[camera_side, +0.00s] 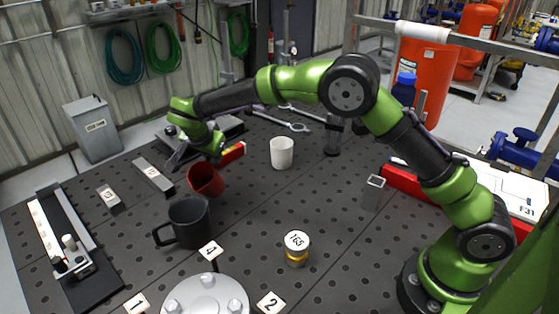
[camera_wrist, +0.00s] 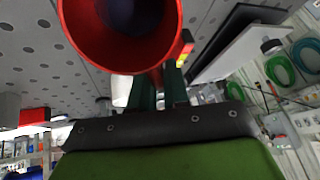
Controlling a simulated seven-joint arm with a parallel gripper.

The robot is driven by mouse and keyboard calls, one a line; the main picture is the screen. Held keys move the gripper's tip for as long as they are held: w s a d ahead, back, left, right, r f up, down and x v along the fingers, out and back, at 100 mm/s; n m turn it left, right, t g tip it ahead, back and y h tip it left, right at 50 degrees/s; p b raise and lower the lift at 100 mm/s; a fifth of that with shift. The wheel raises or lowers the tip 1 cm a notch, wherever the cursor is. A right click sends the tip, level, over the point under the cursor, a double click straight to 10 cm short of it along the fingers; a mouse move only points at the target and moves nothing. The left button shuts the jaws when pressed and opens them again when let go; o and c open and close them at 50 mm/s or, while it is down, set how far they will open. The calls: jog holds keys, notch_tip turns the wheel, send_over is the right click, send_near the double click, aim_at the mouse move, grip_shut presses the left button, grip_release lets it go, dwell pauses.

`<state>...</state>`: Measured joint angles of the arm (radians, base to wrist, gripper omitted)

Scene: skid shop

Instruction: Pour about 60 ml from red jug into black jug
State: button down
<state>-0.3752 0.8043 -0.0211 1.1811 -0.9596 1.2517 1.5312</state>
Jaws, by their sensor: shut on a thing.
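The red jug (camera_side: 206,181) is in my gripper (camera_side: 217,161), just behind and slightly right of the black jug in the side view. It looks a little tilted, and whether it is clear of the table is hard to tell. In the wrist view the red jug (camera_wrist: 72,45) fills the top, its round mouth facing the camera and its inside dark. My gripper (camera_wrist: 158,88) is shut on it there. The black jug (camera_side: 190,224) stands upright on the table, handle to the left. No stream of liquid shows, and the contents of both jugs are hidden.
A white cup (camera_side: 281,153) stands right of the red jug. A jar marked 165 (camera_side: 296,250) and a flanged metal part (camera_side: 205,297) are in front. Number signs stand near the black jug. A black fixture (camera_side: 75,255) lies at the left. The table between cup and jar is clear.

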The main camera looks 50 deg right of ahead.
jog(key=r, duration=0.1)
jog(key=a+r+h, duration=0.1)
jog(key=shift+s+a+r+t, duration=0.3)
jog(key=shift+s, duration=0.1)
jog(key=shift+s+a+r+t+h, duration=0.2)
jog(key=shift+a+r+t+h, duration=0.15)
jog(key=shift+r+h, duration=0.25)
jog(key=shift+s+a+r+t+h, duration=0.2)
jog(key=shift+a+r+t+h, duration=0.2)
jog(key=shift+h, duration=0.2)
jog(key=shift+s+a+r+h, duration=0.15)
jog(key=shift+r+h, duration=0.15)
jog(key=shift+r, duration=0.05)
jog(key=shift+s+a+f+n+t+h, duration=0.1)
jog(key=shift+s+a+n+t+h, duration=0.05)
jog(key=shift+a+n+t+h, duration=0.3)
jog(key=shift+s+f+h, duration=0.1)
jog(key=shift+h, duration=0.15)
jog(key=shift+s+a+r+t+h, duration=0.2)
jog(key=shift+a+r+t+h, duration=0.1)
jog(key=shift+a+h, duration=0.1)
jog(key=shift+s+a+r+t+h, duration=0.2)
jog(key=shift+a+t+h, duration=0.1)
jog(key=shift+a+h, duration=0.1)
dwell(0.4)
jog(key=shift+s+a+r+h, duration=0.1)
jog(key=shift+s+a+h, duration=0.3)
jog(key=shift+a, duration=0.1)
